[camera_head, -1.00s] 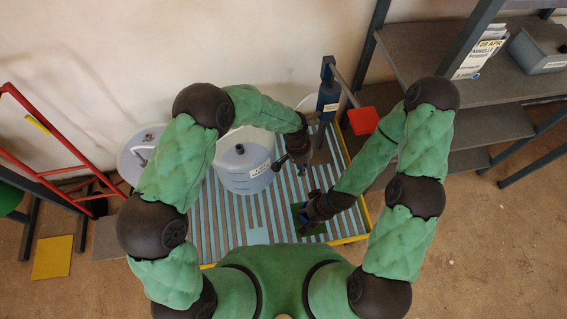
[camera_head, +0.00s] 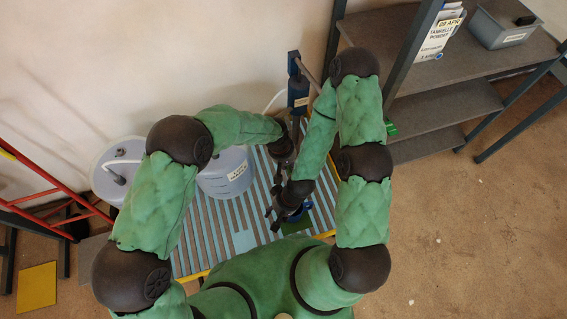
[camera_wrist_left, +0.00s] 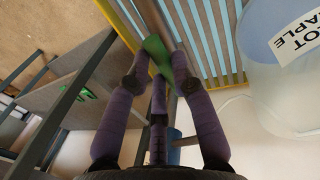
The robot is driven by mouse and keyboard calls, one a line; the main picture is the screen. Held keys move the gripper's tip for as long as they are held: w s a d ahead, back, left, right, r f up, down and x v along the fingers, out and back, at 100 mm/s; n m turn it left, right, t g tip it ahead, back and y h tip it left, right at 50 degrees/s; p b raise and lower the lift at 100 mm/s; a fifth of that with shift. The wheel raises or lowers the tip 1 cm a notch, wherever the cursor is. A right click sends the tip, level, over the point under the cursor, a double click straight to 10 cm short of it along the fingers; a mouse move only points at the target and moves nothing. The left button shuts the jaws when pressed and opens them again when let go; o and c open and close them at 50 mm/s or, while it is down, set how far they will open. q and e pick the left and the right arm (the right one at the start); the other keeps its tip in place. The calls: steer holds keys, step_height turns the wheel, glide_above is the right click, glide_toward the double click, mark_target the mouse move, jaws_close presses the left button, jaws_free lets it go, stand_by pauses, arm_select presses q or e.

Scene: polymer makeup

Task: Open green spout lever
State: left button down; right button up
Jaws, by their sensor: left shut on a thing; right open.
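The green lever (camera_wrist_left: 155,48) shows in the left wrist view, lying between and just beyond the purple fingers of my left gripper (camera_wrist_left: 160,85). The gripper is closed on it. In the head view my left gripper (camera_head: 280,170) points down below the blue post (camera_head: 298,88); the lever is hidden there by the arms. My right gripper (camera_head: 279,211) is open, lower in the head view, close below the left one. A small blue thing (camera_head: 298,214) is beside it; I cannot tell whether they touch.
A pale labelled barrel (camera_head: 226,176) stands on the slatted platform (camera_head: 213,235), left of the grippers. Another round vessel (camera_head: 108,172) is farther left. A grey shelf unit (camera_head: 430,130) stands right of my right arm. A red frame (camera_head: 45,180) is at far left.

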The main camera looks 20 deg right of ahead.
arm_select(q)
steer(key=shift+w+d+r, duration=0.1)
stand_by(0.3)
steer(key=c, duration=1.1)
jaws_free()
steer(key=shift+o, duration=0.2)
step_height(320, 180, up, 12)
steer(key=a, duration=0.2)
steer(key=shift+a, duration=0.2)
steer(key=shift+a+f, duration=0.1)
steer(key=shift+f, duration=0.15)
steer(key=a+f+n+h, duration=0.1)
steer(key=a+f, duration=0.8)
steer(key=s+a+f+n, duration=0.1)
steer(key=s+a+f, duration=0.4)
steer(key=a, duration=0.4)
steer(key=s+a+f+n, duration=0.1)
steer(key=s+a+f, duration=0.4)
steer(key=s+a, duration=0.2)
steer(key=shift+s+a+f+t+h+p, duration=0.3)
steer(key=shift+s+a+h+p, duration=0.1)
steer(key=shift+a, duration=0.45)
